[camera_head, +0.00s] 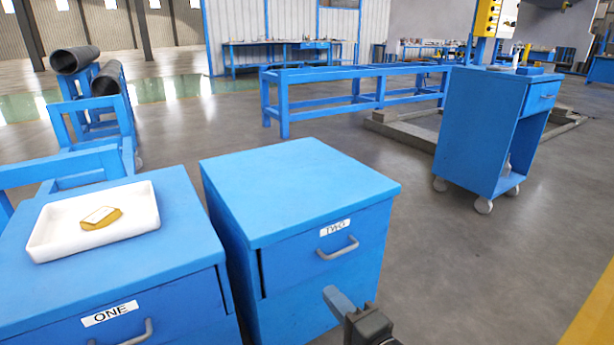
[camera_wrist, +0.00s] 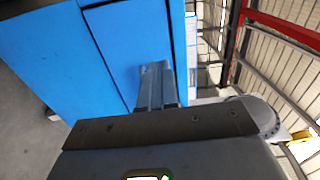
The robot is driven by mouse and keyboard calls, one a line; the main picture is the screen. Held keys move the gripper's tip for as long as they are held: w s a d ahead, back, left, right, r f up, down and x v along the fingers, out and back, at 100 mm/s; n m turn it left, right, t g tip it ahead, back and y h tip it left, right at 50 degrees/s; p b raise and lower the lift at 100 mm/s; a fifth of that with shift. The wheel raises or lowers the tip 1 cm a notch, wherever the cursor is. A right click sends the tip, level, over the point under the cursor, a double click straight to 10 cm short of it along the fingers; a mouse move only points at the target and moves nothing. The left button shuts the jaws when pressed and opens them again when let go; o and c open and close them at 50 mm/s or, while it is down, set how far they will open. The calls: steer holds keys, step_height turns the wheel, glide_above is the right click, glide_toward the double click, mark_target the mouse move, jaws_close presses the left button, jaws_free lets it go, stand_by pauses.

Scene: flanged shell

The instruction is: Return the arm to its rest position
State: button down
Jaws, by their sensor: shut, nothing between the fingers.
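My gripper (camera_head: 343,302) shows at the bottom middle of the head view, low in front of the blue cabinet labelled TWO (camera_head: 290,180). Its fingers are together and hold nothing. In the wrist view the shut fingers (camera_wrist: 156,75) point toward a blue cabinet face (camera_wrist: 105,50). I cannot tell the exact gap between the fingertips and that face. The rest of my arm is mostly out of the head view.
Cabinet TWO's top is bare. A blue wheeled cart (camera_head: 480,130) stands at right. Grey floor (camera_head: 480,270) right of cabinet TWO is clear.

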steer(key=s+d+f+n+h, duration=0.1)
steer(key=s+d+f+h, duration=0.25)
steer(key=s, duration=0.65)
steer(key=s+d+f+n+h, duration=0.2)
steer(key=s+d+f, duration=0.25)
steer(key=s, duration=0.55)
steer(key=s+d+r+n+h, duration=0.2)
steer(key=s+d+r+n, duration=0.15)
steer(key=s, duration=0.45)
steer(key=s+d+r+n+h, duration=0.1)
steer(key=s+d+r+n, duration=0.2)
steer(key=s, duration=0.6)
steer(key=s+r+n, duration=0.3)
steer(key=s+r, duration=0.3)
steer(key=r, duration=0.1)
step_height(320, 180, up, 26)
steer(key=p, duration=2.7)
steer(key=shift+w+d+r+g, duration=0.2)
steer(key=shift+w+d+g, duration=0.1)
steer(key=shift+d+g, duration=0.15)
